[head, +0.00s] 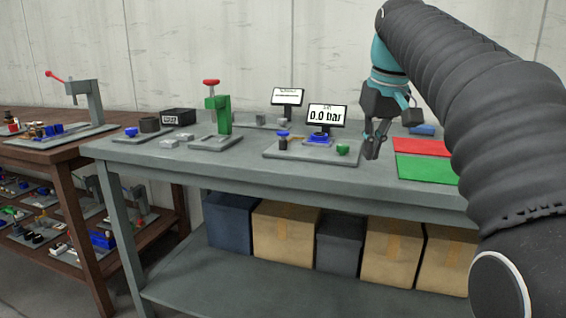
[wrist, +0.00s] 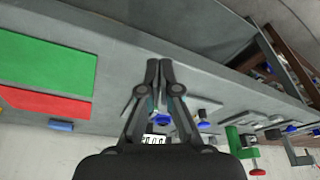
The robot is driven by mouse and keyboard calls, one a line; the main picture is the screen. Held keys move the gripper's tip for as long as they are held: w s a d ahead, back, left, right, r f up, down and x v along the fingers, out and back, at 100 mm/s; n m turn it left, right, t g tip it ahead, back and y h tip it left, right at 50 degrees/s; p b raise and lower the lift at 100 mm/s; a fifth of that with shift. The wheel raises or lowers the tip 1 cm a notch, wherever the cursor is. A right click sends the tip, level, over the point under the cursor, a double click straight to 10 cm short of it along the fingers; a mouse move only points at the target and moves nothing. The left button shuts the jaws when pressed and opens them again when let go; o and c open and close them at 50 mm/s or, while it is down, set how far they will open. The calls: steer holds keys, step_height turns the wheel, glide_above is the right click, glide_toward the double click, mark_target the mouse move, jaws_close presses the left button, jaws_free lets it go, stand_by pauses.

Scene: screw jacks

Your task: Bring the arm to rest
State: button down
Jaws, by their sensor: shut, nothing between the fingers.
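My arm (head: 460,100) reaches in from the right side of the head view. My gripper (head: 374,150) points down above the front right part of the grey workbench (head: 190,160), left of the red and green mats. In the wrist view my gripper (wrist: 159,62) has its two fingertips together, with nothing between them. It looks apart from the bench top, though the exact height is hard to judge.
The red mat (head: 422,147) and green mat (head: 428,169) lie right of my gripper. A plate (head: 270,153) with a "0.0 bar" display (head: 326,115) is just left of it. A green press (head: 222,115) stands farther left. Boxes (head: 285,228) fill the lower shelf. A brown table (head: 40,151) is at left.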

steer(key=s+a+f+m+t, duration=0.1)
steer(key=s+f+m+t, duration=0.1)
steer(key=s+f, duration=2.2)
step_height(320, 180, down, 2)
steer(key=shift+f+h, duration=0.15)
steer(key=shift+h, duration=0.15)
